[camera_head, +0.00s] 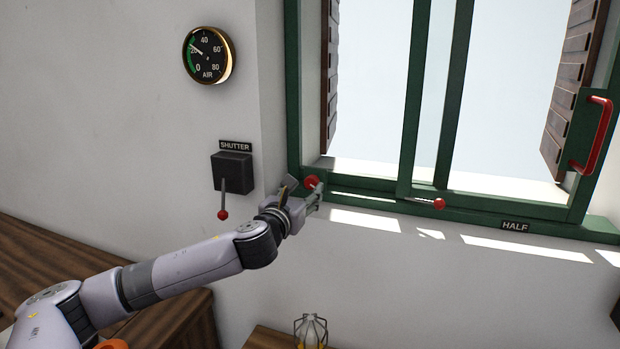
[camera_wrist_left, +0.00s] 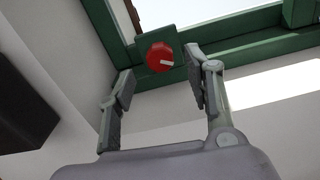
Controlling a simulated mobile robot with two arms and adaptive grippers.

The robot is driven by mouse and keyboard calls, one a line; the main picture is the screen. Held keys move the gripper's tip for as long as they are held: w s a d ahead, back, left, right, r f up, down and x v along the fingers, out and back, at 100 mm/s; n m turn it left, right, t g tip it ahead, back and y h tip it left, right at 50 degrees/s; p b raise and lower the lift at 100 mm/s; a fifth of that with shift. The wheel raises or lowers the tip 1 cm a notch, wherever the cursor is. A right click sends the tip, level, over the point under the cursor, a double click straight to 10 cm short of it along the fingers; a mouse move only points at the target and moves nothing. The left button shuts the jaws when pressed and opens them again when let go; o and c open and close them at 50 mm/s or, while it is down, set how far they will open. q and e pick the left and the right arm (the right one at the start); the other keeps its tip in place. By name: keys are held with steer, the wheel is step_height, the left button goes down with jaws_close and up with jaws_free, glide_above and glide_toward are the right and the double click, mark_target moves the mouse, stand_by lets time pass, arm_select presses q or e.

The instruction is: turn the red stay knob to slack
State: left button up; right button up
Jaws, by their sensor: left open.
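The red stay knob (camera_head: 311,182) sits at the lower left corner of the green window frame. In the left wrist view the knob (camera_wrist_left: 160,57) is round, with a pale pointer mark towards the right, on a dark green plate. My left gripper (camera_head: 304,189) is at the knob in the head view, and its fingers partly overlap it. In the left wrist view the open fingers (camera_wrist_left: 160,85) stand either side below the knob, with a gap to each. No contact shows. My right gripper is in neither view.
A black SHUTTER box (camera_head: 232,172) with a red-tipped lever is on the wall to the left. A red-ball handle (camera_head: 438,204) lies along the sill, near the HALF label (camera_head: 515,226). A red pull handle (camera_head: 594,135) is at right. An air gauge (camera_head: 208,55) hangs above.

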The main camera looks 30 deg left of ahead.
mark_target(310, 184)
arm_select(q)
steer(key=x, duration=0.3)
steer(key=shift+w+a+r+p, duration=0.1)
steer(key=shift+w+r+p, duration=0.05)
steer(key=shift+w+p, duration=0.25)
steer(key=shift+w+a, duration=0.15)
steer(key=shift+w, duration=0.35)
steer(key=shift+s, duration=0.1)
steer(key=shift+c, duration=0.4)
jaws_close()
